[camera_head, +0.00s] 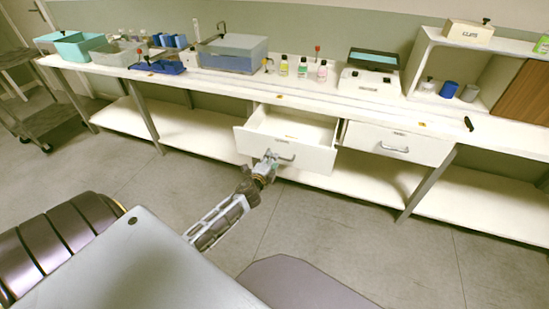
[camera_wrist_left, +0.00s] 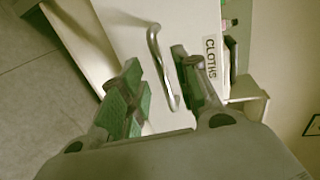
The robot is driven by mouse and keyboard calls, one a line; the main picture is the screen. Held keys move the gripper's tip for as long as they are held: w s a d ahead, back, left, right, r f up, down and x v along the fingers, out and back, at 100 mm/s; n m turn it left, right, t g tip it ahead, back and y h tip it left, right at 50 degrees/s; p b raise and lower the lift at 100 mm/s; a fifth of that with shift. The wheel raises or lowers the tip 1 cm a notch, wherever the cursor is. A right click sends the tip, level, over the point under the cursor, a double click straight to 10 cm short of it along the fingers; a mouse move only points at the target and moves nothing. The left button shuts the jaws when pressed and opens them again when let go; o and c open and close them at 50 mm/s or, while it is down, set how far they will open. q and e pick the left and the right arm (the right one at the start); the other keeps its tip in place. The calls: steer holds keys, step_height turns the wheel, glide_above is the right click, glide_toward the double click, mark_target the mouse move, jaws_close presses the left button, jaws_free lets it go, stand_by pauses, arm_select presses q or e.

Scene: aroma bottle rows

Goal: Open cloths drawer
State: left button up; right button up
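The cloths drawer (camera_head: 252,141) is pulled out from under the bench, and its white inside shows from above. Its metal handle (camera_head: 287,157) is on the front face. In the left wrist view the drawer front (camera_wrist_left: 125,25) carries a label reading CLOTHS (camera_wrist_left: 211,58), and the handle (camera_wrist_left: 156,55) lies between my fingers. My left gripper (camera_head: 267,160) is at the left end of the handle. In the left wrist view its green-padded fingers (camera_wrist_left: 160,95) stand apart, with gaps beside the bar. My right gripper is not in view.
A second drawer (camera_head: 370,137) to the right looks shut or nearly so. The bench top (camera_head: 215,77) holds bins, a grey-blue tub (camera_head: 232,55), small bottles (camera_head: 302,67) and a scale-like device (camera_head: 370,78). A lower shelf (camera_head: 480,195) runs beneath. Open floor lies in front.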

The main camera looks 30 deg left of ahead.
arm_select(q)
steer(key=shift+x, duration=2.05)
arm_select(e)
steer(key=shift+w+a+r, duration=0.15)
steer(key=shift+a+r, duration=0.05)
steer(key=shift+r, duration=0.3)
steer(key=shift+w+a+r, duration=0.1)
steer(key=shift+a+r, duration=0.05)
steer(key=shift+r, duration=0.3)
arm_select(q)
steer(key=shift+c, duration=0.4)
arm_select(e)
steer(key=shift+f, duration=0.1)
arm_select(q)
jaws_close()
